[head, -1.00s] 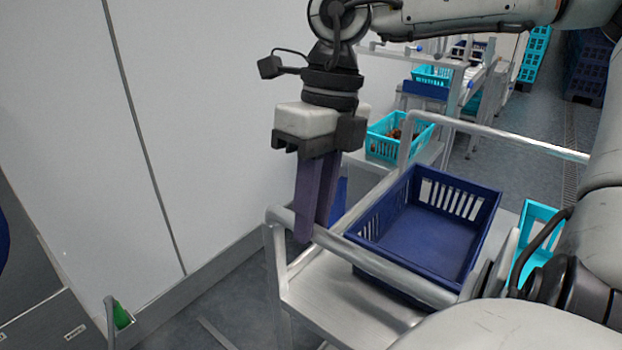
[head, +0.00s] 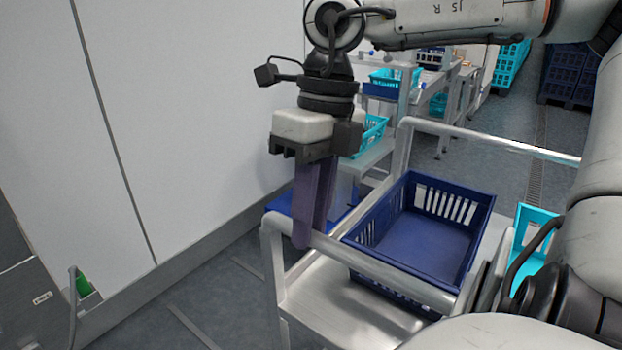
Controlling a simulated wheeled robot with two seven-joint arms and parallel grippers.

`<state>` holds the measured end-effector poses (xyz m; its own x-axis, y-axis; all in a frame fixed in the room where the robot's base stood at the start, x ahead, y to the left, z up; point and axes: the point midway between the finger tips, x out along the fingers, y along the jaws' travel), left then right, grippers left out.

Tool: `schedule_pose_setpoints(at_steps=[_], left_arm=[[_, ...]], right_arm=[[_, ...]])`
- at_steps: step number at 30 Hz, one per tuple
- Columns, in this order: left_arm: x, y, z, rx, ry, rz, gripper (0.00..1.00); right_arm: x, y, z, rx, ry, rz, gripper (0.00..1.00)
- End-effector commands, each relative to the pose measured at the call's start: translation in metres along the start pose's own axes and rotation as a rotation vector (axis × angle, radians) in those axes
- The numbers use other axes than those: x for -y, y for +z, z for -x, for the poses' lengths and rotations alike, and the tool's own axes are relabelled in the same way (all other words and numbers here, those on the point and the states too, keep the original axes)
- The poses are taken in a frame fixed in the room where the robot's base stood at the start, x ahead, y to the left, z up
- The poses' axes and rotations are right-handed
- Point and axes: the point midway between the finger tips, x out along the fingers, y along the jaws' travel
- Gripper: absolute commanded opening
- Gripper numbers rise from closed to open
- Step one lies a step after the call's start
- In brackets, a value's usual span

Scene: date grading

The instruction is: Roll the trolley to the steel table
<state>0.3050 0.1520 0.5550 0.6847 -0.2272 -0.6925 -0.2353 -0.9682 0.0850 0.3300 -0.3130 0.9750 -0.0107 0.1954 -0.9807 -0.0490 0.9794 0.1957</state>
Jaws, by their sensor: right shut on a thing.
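The trolley (head: 318,302) is a steel frame cart right in front of me, with a tubular push handle on its near side. My right gripper (head: 312,238) points down with its purple fingers shut on the trolley's handle (head: 345,254), near its left corner. An empty dark blue crate (head: 430,245) stands on the trolley's top, and a turquoise crate (head: 533,218) stands to its right, partly hidden by my arm. My left gripper is not in view.
A white wall (head: 190,110) runs along the left. A turquoise crate (head: 373,135) and a blue thing (head: 283,204) lie beyond my gripper. Metal stands with crates (head: 395,77) are further back. Stacked dark blue crates (head: 575,72) stand at the back right. Grey floor (head: 485,155) is open beyond the trolley.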

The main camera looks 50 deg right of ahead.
Motion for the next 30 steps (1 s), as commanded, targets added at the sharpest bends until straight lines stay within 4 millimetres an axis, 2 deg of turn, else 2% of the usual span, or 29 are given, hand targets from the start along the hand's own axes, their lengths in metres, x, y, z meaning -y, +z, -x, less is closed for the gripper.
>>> schedule_pose_setpoints(at_steps=[13, 14, 16, 25, 30], left_arm=[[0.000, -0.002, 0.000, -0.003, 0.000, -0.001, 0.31], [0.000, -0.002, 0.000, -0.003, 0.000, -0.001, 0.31], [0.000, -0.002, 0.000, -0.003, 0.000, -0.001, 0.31], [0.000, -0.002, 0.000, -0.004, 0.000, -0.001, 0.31], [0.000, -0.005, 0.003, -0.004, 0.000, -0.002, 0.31]], right_arm=[[0.000, 0.001, 0.001, 0.004, 0.000, -0.001, 0.00], [0.000, 0.001, 0.001, 0.005, 0.000, -0.001, 0.24], [0.000, 0.001, 0.001, 0.004, 0.000, -0.001, 0.35], [0.000, 0.001, 0.002, 0.003, -0.001, 0.000, 0.37], [0.000, 0.002, 0.019, 0.007, -0.002, -0.001, 0.37]])
